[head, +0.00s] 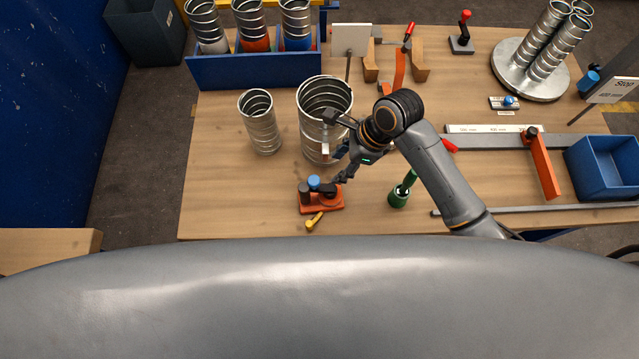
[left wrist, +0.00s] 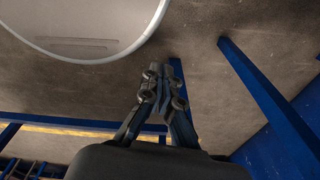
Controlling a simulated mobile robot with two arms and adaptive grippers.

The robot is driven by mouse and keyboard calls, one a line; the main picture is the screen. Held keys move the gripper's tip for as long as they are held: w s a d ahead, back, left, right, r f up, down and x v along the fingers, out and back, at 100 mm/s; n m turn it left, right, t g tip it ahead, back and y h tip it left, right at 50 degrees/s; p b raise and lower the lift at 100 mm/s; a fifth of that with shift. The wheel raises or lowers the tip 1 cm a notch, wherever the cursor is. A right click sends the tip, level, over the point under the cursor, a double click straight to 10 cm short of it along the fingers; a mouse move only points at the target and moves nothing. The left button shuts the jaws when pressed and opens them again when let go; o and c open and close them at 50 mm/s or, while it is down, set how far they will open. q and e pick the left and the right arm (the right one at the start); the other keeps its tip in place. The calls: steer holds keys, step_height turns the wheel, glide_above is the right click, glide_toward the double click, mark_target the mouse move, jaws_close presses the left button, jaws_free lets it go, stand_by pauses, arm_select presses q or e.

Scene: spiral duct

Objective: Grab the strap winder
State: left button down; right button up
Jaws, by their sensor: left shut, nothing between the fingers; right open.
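The strap winder seems to be the small device with an orange base (head: 321,201), dark round parts, a blue knob and a yellow handle. It stands near the table's front edge in the head view. My right gripper (head: 333,165) is open just above and behind it, in front of the large metal duct. I see no contact with the winder; the gap is hard to judge. My left gripper (left wrist: 163,88) shows only in the left wrist view, shut and empty above the floor.
A large spiral duct (head: 313,148) stands behind the winder, with a smaller one (head: 261,128) to its left. A green-handled tool (head: 399,197) stands to the right. A blue rack (head: 250,71) holds ducts at the back left. The wooden table (head: 222,205) is clear left of the winder.

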glide_above(319, 188)
steer(key=d, duration=0.2)
step_height(319, 188, down, 6)
steer(key=shift+d+r, duration=0.15)
steer(key=shift+r, duration=0.05)
steer(key=x, duration=0.3)
steer(key=shift+p, duration=0.35)
steer(key=shift+x, duration=1.25)
steer(key=shift+f, duration=0.2)
steer(key=shift+c, duration=0.2)
arm_select(q)
steer(key=shift+s+r, duration=0.15)
steer(key=shift+s, duration=0.45)
steer(key=shift+s+r, duration=0.15)
steer(key=shift+s, duration=0.45)
arm_select(e)
jaws_close()
